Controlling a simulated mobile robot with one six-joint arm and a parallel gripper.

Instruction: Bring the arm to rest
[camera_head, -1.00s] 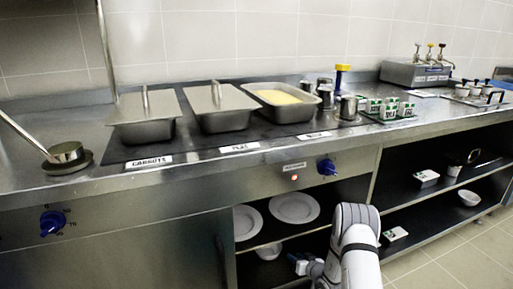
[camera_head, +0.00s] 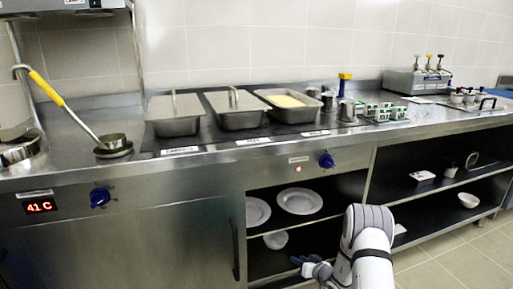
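My white arm (camera_head: 368,240) rises from the lower middle of the view, in front of the open shelves under the counter. Its wrist bends to the left and down. My gripper (camera_head: 299,262) is small and partly cut off by its own wrist, near the lower shelf opening. Its fingers are too small to tell whether they are open or shut. I see nothing clearly held in it.
The steel counter (camera_head: 75,182) carries lidded pans (camera_head: 176,122), an open pan with yellow food (camera_head: 290,110), and a ladle (camera_head: 72,112) on a rest. Plates (camera_head: 299,201) and a bowl (camera_head: 276,240) are on the shelves near my gripper. Floor (camera_head: 465,250) is free at right.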

